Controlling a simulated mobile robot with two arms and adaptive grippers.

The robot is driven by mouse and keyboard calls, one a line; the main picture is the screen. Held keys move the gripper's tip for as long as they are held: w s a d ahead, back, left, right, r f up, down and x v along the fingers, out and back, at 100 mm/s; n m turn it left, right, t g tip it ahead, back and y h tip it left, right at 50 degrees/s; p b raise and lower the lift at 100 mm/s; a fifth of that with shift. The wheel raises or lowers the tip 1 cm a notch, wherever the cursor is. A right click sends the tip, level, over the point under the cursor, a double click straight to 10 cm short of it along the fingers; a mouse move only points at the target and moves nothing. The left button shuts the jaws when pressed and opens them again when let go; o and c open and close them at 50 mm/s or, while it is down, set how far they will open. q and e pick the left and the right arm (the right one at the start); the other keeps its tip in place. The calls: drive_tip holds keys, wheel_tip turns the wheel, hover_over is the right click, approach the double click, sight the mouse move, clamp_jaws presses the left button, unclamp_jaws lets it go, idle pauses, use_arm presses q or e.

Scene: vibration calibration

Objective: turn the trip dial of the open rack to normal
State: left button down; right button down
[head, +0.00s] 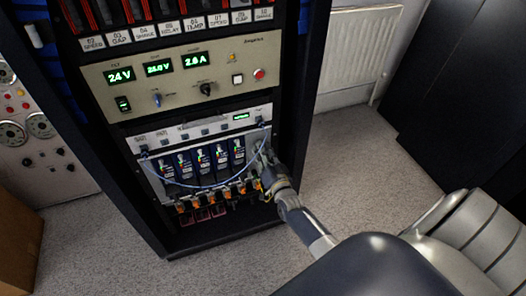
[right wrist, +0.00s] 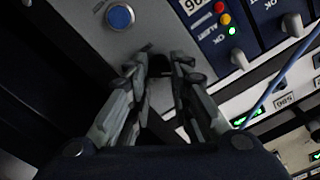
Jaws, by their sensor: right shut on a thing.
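The open rack (head: 290,60) is a tall black frame with instrument modules, at the left and centre of the head view. My right gripper (head: 268,170) is at the right end of the lower module row. In the right wrist view, its two fingers (right wrist: 162,72) close from both sides on a small dark knob, the trip dial (right wrist: 157,66), on a grey panel (right wrist: 85,28). The fingers cover much of the dial, and I cannot read its setting. In the head view my gripper hides it. My left gripper is not in view.
A blue cable (head: 215,187) loops across the blue modules (head: 203,160), close to my right gripper. A blue round button (right wrist: 120,17) is beside the dial. A beige power panel (head: 150,76) is above. Orange connectors (head: 225,195) hang below. Carpet (head: 345,150) is free at right.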

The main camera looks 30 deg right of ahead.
drive_tip(key=c, duration=1.4)
unclamp_jaws()
drive_tip(key=shift+c, duration=0.2)
drive_tip(key=shift+s, duration=0.1)
drive_tip(key=v, duration=1.1)
drive_tip(key=shift+s+a, duration=0.2)
drive_tip(key=shift+s, duration=0.2)
drive_tip(key=shift+a+f, duration=0.1)
